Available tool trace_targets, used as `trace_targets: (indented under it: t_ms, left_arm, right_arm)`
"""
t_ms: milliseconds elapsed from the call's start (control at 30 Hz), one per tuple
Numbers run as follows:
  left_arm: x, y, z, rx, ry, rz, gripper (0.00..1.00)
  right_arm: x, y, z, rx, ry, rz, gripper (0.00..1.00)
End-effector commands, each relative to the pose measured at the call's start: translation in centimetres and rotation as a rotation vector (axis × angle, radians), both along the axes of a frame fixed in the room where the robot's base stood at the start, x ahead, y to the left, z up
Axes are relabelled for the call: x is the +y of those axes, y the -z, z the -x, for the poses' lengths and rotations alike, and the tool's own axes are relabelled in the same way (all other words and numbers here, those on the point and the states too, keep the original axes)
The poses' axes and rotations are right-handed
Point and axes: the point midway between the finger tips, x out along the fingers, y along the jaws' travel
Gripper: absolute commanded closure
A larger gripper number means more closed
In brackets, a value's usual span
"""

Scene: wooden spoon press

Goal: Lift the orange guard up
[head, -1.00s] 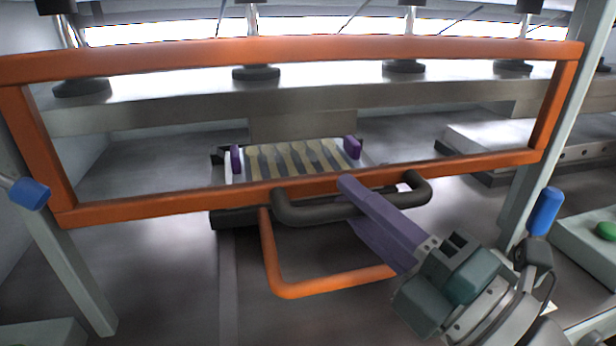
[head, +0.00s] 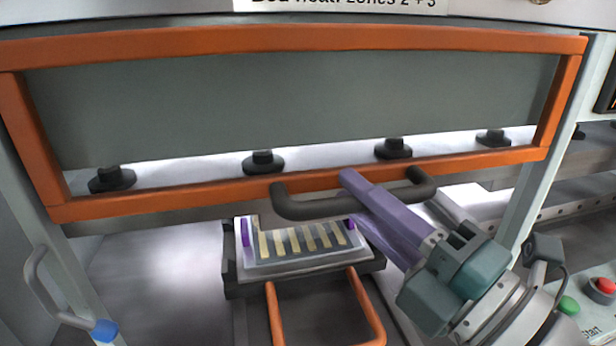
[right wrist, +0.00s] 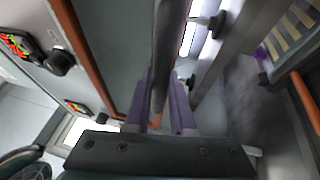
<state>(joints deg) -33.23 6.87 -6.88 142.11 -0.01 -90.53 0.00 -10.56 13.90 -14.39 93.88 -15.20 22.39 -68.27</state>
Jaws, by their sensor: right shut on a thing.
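The orange guard (head: 300,186) is a rectangular frame that spans the front of the press in the head view. Its dark bar handle (head: 310,208) sits on the lower rail. My right gripper (head: 348,180) has its purple fingers closed around the right half of this handle. In the right wrist view the handle (right wrist: 166,60) runs between the two purple fingers (right wrist: 160,105). My left gripper is not in view.
An orange loop handle (head: 273,310) sticks out in front of the tray. Pale uprights flank the guard, with a blue-ended handle (head: 104,330) at lower left. A control box with a green button (head: 569,306) and a red button (head: 605,286) stands at lower right.

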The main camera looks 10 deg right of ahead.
Motion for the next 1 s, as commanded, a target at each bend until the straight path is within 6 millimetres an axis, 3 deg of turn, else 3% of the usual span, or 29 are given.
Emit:
trace_targets:
  t_ms: [167,200,467,767,1000]
  left_arm:
    - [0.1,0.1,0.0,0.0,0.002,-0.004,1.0]
    - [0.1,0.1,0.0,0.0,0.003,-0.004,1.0]
    - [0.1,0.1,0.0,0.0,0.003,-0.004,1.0]
    - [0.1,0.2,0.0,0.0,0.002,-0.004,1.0]
    - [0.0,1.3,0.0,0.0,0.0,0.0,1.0]
  right_arm:
    - [0.0,0.1,0.0,0.001,0.001,-0.001,1.0]
    - [0.0,0.1,0.0,0.002,0.001,0.0,0.77]
    - [0.0,0.1,0.0,0.002,0.001,0.001,0.48]
    - [-0.1,0.3,0.3,0.004,0.0,0.002,0.48]
    - [-1.7,1.3,3.6,0.006,0.001,0.003,0.48]
